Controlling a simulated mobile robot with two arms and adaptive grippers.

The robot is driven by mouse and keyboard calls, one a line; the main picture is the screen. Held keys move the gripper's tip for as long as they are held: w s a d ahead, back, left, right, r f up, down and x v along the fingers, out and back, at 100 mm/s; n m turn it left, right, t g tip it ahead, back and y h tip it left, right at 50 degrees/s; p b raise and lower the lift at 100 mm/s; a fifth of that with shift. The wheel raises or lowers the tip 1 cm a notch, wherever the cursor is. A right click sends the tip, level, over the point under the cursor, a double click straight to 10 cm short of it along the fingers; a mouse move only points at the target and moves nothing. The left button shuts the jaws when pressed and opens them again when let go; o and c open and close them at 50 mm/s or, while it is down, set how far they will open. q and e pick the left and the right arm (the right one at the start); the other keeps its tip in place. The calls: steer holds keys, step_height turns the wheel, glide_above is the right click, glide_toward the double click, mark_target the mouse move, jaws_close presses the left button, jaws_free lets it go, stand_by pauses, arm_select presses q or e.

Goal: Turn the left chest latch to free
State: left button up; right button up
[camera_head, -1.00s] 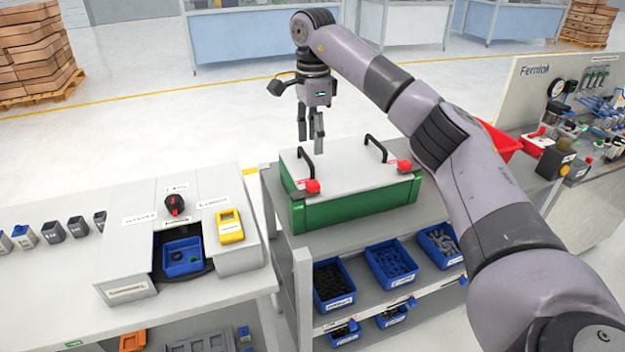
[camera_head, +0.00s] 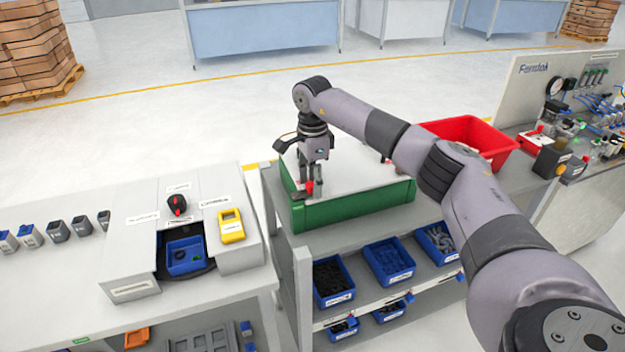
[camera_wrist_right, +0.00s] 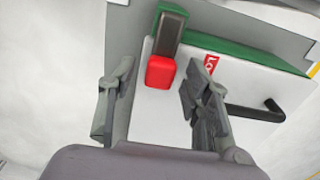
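The chest is a green box with a white lid (camera_head: 350,168); its green front wall (camera_head: 355,208) faces me. The left latch (camera_head: 310,187) is red, at the chest's front left corner. In the right wrist view the red latch (camera_wrist_right: 161,72) lies between my fingers, with a dark grey bar beyond it. My right gripper (camera_head: 311,192) points down over this corner. Its fingers are apart on either side of the latch, and I see no clear contact. The right latch is mostly hidden by my arm. My left gripper is not in view.
The chest stands on a grey shelf cart with blue bins (camera_head: 389,262) below. A red tray (camera_head: 470,138) stands behind my right arm. At left is a white table with a control box (camera_head: 137,262). A black handle (camera_wrist_right: 255,112) is on the lid.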

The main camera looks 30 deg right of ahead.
jaws_close()
stand_by(0.4)
steer(key=shift+m, duration=0.3)
steer(key=shift+s+a+m, duration=0.2)
steer(key=shift+s+m, duration=0.3)
steer(key=shift+m, duration=0.6)
steer(key=a+m, duration=0.1)
steer(key=m, duration=0.4)
steer(key=s+a+m, duration=0.1)
steer(key=a+m, duration=0.1)
steer(key=m, duration=0.3)
steer(key=s+a+m+b, duration=0.1)
steer(key=a+m, duration=0.1)
steer(key=m, duration=0.3)
steer(key=shift+s+r, duration=0.1)
steer(key=shift+m, duration=0.3)
